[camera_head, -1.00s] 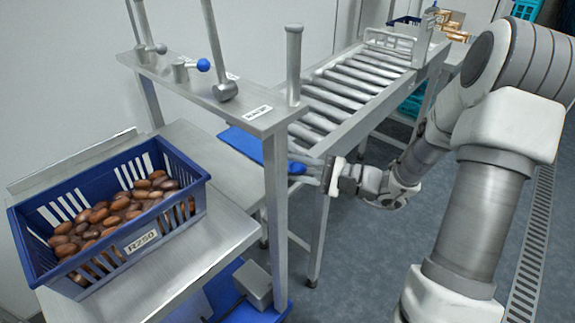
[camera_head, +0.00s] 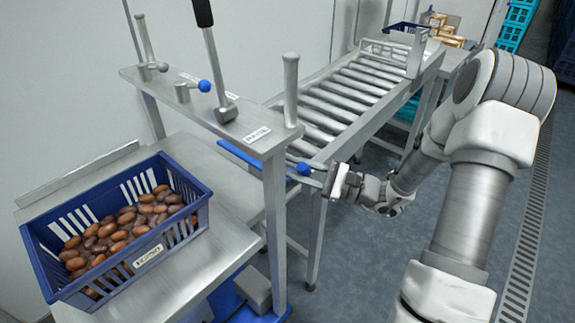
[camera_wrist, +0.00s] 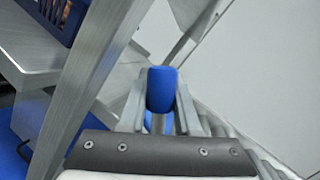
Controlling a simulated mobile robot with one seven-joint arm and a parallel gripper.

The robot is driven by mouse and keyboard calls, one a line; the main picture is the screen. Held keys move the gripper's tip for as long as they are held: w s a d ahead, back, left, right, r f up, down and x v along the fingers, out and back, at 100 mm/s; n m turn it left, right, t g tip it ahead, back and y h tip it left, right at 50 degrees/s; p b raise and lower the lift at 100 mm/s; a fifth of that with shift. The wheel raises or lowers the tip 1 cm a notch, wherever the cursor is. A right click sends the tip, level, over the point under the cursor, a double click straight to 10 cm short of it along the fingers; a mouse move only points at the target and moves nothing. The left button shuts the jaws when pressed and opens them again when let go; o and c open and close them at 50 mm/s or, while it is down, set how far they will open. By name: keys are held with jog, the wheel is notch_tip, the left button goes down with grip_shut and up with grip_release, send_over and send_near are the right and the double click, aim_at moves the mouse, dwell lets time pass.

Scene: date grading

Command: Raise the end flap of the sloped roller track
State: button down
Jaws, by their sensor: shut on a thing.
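The sloped roller track (camera_head: 340,103) runs from the back down toward a steel stand. Its blue end flap (camera_head: 238,153) shows at the low end as a thin strip, partly hidden by the stand's post. A rounded blue grip (camera_head: 303,169) shows at the strip's right end, and also in the wrist view (camera_wrist: 162,88). My gripper (camera_head: 318,177) is at the right side of the track's low end. In the wrist view its fingers (camera_wrist: 161,105) are shut on the blue grip, one on each side.
A blue crate of dates (camera_head: 75,285) stands on the steel bench (camera_head: 195,275) at left. The stand (camera_head: 195,108) carries upright levers close to the flap. A wire gate (camera_head: 385,52) crosses the upper track. Open floor (camera_head: 390,265) lies to the right.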

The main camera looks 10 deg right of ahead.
jog(key=w+d+m+t+p, duration=0.2)
jog(key=m+p, duration=0.1)
jog(key=m, duration=0.1)
jog(key=w+d+r+m+t+p, duration=0.1)
jog(key=w+d+m+t+p, duration=0.1)
jog(key=m, duration=0.3)
jog(key=w+d+m+t+h+p, duration=0.1)
jog(key=w+d+m+t+p, duration=0.1)
jog(key=d+m+p, duration=0.2)
jog(key=shift+d+r+m, duration=0.25)
jog(key=shift+r+m, duration=0.1)
jog(key=shift+m, duration=0.15)
jog(key=shift+w+d+f+m+t+h+p, duration=0.3)
jog(key=shift+d+m+t+h, duration=0.1)
jog(key=shift+m, duration=0.45)
jog(key=shift+w+d+f+m+t+h+p, duration=0.15)
jog(key=shift+w+d+f+m+t+h, duration=0.2)
jog(key=shift+m, duration=0.55)
jog(key=shift+w+d+f+m+t+h+p, duration=0.25)
jog(key=shift+d+m+h, duration=0.15)
jog(key=shift+m, duration=0.45)
jog(key=c, duration=0.9)
grip_release()
jog(key=shift+d, duration=0.15)
jog(key=v, duration=1.7)
jog(key=shift+s+f, duration=0.15)
jog(key=shift+f, duration=0.05)
